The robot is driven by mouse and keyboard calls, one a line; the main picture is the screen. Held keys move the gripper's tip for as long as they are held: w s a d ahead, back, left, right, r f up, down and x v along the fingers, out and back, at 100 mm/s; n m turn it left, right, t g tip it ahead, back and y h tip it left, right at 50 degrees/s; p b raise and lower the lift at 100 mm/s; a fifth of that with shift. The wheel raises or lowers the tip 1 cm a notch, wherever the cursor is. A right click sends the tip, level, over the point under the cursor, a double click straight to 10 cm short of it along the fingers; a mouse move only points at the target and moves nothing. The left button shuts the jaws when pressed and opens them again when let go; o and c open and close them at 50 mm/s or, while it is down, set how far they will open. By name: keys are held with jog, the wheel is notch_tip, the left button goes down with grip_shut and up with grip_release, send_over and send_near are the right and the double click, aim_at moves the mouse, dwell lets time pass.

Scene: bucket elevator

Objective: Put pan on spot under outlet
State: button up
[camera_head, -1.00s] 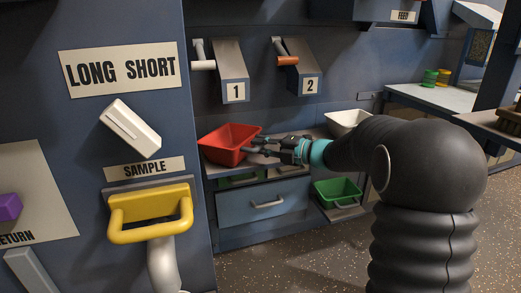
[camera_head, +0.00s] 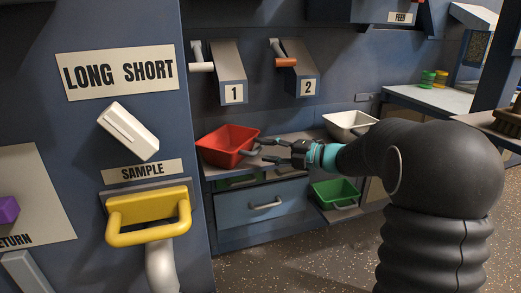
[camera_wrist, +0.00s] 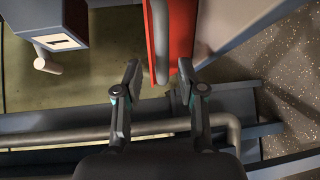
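A red pan (camera_head: 227,144) sits on the counter below outlet 1 (camera_head: 229,80), at the counter's left end. Its grey handle points right toward my gripper (camera_head: 266,149). In the wrist view, the red pan (camera_wrist: 178,25) is ahead, with its handle in line with the gap between my fingertips (camera_wrist: 160,82). My fingers are apart and empty, short of the handle. Outlet 2 (camera_head: 300,75) is on the wall to the right. Any marked spot beneath the red pan is hidden.
A white pan (camera_head: 346,122) stands farther right on the counter, partly behind my arm. A green pan (camera_head: 334,190) sits lower, right of a drawer (camera_head: 262,203). A rail (camera_wrist: 85,140) crosses beneath my fingers. A yellow handle (camera_head: 150,213) is at front left.

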jog(key=v, duration=0.8)
notch_tip(320, 180, up, 7)
jog(key=w+d+m+t+h, duration=0.1)
jog(key=d+m+t+h, duration=0.2)
jog(key=m+t+h, duration=0.45)
jog(key=s+d+m+h, duration=0.5)
jog(key=s+m+h, duration=0.3)
jog(key=m, duration=0.4)
jog(key=s+a+f+m+g, duration=0.1)
jog(key=s+f+m+g, duration=0.2)
jog(key=s, duration=0.5)
jog(key=s+a+f+m+g, duration=0.2)
jog(key=s+f+m+g, duration=0.2)
jog(key=s, duration=0.5)
jog(key=s+a+f+m+g+y, duration=0.1)
jog(key=s+a+f+m+g, duration=0.1)
jog(key=s+f, duration=0.5)
jog(key=shift+s+a+f+m+g, duration=0.25)
jog(key=shift+s+m+g, duration=0.45)
jog(key=shift+s, duration=0.35)
